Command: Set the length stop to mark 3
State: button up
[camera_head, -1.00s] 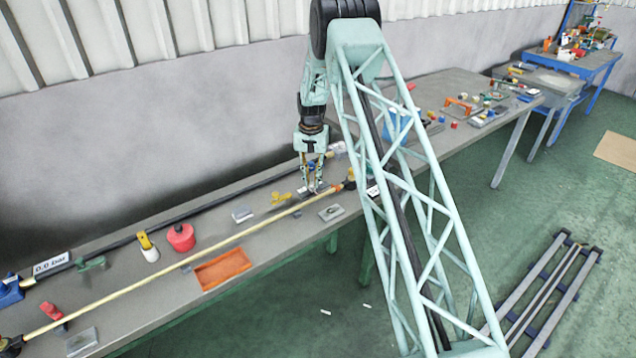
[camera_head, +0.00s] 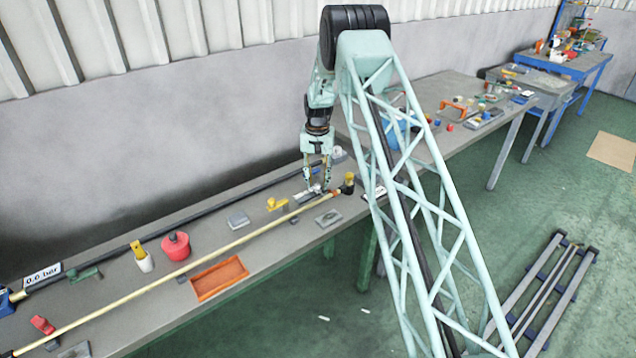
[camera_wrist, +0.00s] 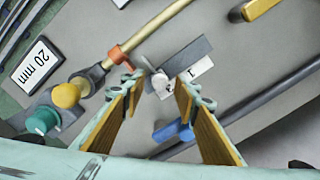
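A dark grey block with a white numbered strip (camera_wrist: 200,70) sits on the bench under my gripper in the wrist view; a "1" is readable on the strip. It looks like the length stop. A small pale piece (camera_wrist: 160,84) lies at the block's end, between my fingertips in the picture. My gripper (camera_wrist: 160,92) is open, with a finger on either side of that piece; I cannot tell whether either touches it. In the head view my gripper (camera_head: 318,188) points down at the dark block (camera_head: 310,198), which it partly hides. Which mark the stop stands at is not clear.
A pale yellow pipe (camera_head: 180,274) runs along the bench, ending near a yellow knob (camera_wrist: 66,95) and a teal knob (camera_wrist: 42,120). A "20 mm" sign (camera_wrist: 37,65), a blue handle (camera_wrist: 173,131) and a dark pipe are close. An orange tray (camera_head: 219,279) lies further left.

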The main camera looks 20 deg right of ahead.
aim_at(318, 184)
jog(key=shift+r, duration=0.2)
notch_tip(318, 184, up, 12)
jog(key=shift+f, duration=0.2)
dwell(0.7)
dwell(0.5)
